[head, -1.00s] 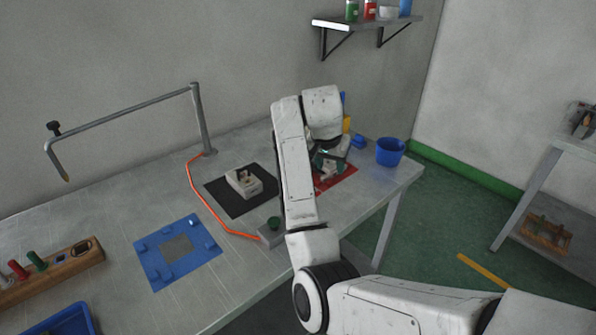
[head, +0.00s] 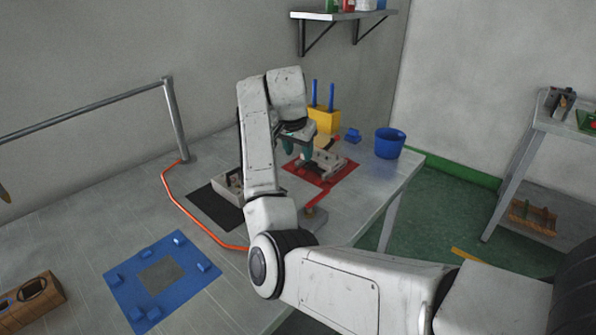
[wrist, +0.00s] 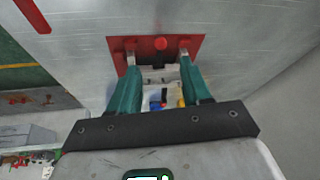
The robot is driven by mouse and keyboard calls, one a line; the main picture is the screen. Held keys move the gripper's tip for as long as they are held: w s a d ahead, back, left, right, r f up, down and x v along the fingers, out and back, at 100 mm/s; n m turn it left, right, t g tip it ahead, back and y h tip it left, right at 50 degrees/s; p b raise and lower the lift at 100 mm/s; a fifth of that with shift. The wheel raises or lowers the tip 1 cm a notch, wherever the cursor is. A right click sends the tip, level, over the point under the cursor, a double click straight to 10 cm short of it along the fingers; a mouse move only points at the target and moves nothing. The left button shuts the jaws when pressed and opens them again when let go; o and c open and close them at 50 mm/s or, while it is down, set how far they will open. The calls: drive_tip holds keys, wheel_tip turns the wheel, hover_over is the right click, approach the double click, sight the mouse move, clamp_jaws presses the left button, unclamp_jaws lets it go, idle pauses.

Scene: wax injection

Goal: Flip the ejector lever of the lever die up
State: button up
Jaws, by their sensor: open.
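A pale grey die (head: 325,163) sits on the red mat (head: 347,172). A small red knob (head: 336,138) shows at its far side; I take it as the ejector lever's end. In the wrist view the red knob (wrist: 160,43) lies between my fingertips in the picture, with the pale die (wrist: 158,75) below it. I cannot tell the lever's exact tilt. My gripper (head: 299,143) is open and empty, left of the die and apparently above the mat. Its teal fingers (wrist: 157,50) frame the die in the wrist view. Whether they touch it is not clear.
Another pale die (head: 229,187) sits on a black mat (head: 208,208), partly behind my arm. A yellow block with blue rods (head: 324,120), a small blue piece (head: 353,135) and a blue bucket (head: 389,143) stand beyond the red mat. An orange hose (head: 180,206) crosses the table.

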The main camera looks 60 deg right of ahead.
sight(302, 171)
drive_tip(key=x, duration=0.9)
clamp_jaws()
